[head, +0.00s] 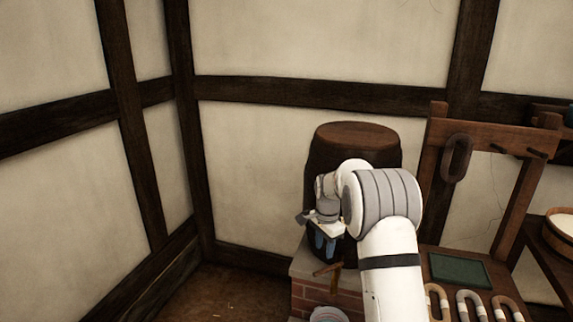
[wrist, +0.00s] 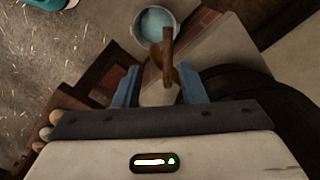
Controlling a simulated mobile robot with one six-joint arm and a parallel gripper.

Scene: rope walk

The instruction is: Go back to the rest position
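My gripper (head: 325,246) points down in front of the dark barrel (head: 352,138), near the brick ledge. Its two blue fingers stand apart in the wrist view (wrist: 160,84), one on each side of a pale wooden piece. A brown wooden bar, part of what looks like a tap (wrist: 167,52), stretches from there toward the bucket; it also shows below the fingers in the head view (head: 335,282). I see no finger clearly pressing on the wood. The arm is reached out, and its links hide part of the barrel.
A bucket with pale blue contents (wrist: 156,22) stands by the brick ledge (head: 312,296). To the right is a wooden frame (head: 437,150) with a dark oval ring hanging on it, above a bench with a green panel (head: 458,270) and several U-shaped pieces. The floor at left is clear.

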